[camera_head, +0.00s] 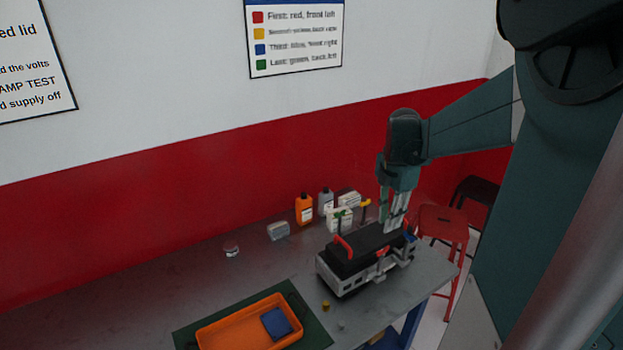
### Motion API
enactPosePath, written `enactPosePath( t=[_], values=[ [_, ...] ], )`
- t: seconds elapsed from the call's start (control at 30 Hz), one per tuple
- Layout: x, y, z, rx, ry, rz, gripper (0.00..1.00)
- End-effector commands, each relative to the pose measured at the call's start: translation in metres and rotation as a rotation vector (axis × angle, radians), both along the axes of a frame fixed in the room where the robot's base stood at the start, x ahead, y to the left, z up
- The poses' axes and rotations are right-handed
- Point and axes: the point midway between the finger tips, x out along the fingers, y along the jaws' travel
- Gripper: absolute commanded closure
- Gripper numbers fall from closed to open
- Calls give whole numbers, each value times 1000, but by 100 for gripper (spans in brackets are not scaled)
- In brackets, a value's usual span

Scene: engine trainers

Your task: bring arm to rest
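My gripper (394,222) points down at the right side of the black-topped engine trainer (352,262). Its fingertips are at or just above the trainer's top, near the back right; I cannot tell whether they touch it. The fingers look close together, but the view is too small to show whether they are apart or hold anything. The trainer is a grey block on the metal bench (185,285). Red, green, yellow and blue parts show around its top. My arm comes in from the upper right.
An orange tray (222,337) with a blue block (277,322) lies on a green mat at the front. An orange bottle (304,209), a grey bottle (326,201) and boxes stand behind the trainer. A red stool (444,224) is right of the bench. Bare bench lies at left.

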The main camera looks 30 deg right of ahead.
Motion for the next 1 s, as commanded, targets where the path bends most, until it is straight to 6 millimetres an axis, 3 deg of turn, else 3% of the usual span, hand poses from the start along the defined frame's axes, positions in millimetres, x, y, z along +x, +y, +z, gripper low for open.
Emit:
enactPosePath(
  t=[0.27, 0.47, 1.0],
  values=[
    [1, 3, 0, -2, -3, -6, 82],
    [3, 21, 4, -15, -20, -60, 82],
    [12, 135, 24, -46, -178, -445, 82]
  ],
)
